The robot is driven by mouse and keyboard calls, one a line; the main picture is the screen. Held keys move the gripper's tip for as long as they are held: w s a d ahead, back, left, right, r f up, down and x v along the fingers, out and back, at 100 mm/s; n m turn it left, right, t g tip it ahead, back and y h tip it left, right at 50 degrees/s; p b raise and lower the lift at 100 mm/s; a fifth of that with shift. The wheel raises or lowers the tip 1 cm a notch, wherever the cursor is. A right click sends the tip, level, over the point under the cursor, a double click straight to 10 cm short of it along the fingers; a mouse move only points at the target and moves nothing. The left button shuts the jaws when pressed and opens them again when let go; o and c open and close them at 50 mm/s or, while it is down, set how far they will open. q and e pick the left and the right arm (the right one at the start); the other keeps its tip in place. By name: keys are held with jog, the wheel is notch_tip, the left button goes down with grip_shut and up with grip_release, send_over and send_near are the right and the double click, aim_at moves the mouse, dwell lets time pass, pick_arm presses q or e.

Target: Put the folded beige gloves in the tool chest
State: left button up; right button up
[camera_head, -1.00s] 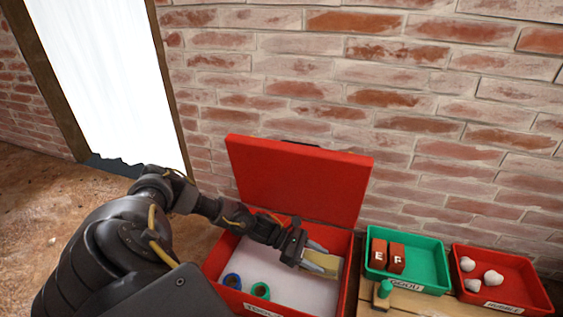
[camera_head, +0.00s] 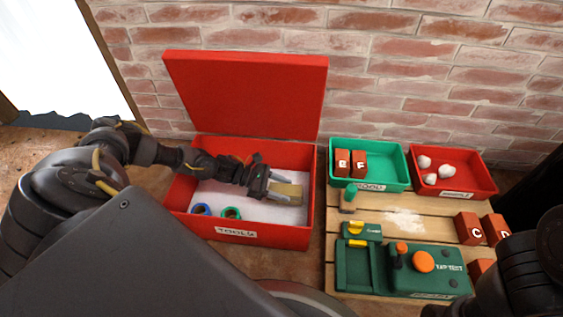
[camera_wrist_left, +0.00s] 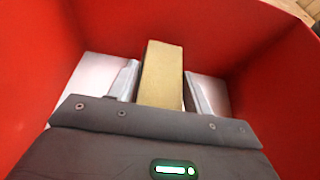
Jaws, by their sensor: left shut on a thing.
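The red tool chest (camera_head: 282,235) stands on the floor by the brick wall with its lid (camera_head: 250,95) open; its front label reads TOOLS. My left gripper (camera_head: 284,192) reaches inside the chest from the left. It is shut on the folded beige gloves (camera_head: 290,190), which are within the chest walls on its right side. In the left wrist view the gloves (camera_wrist_left: 162,70) sit between the two grey fingers, with the red walls around them. I cannot tell whether the gloves touch the chest floor. My right gripper is not in view.
A blue roll (camera_head: 201,209) and a green roll (camera_head: 231,213) lie at the chest's front left. To the right, a wooden pallet (camera_head: 405,222) bears a green bin (camera_head: 388,184), a red bin (camera_head: 478,183), red blocks (camera_head: 468,228) and a green test device (camera_head: 430,283).

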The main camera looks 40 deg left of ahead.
pick_arm(q)
notch_tip(320, 180, down, 3)
jog(key=shift+b, duration=0.75)
jog(key=shift+r, duration=0.15)
jog(key=o, duration=1)
jog(key=shift+f, duration=0.2)
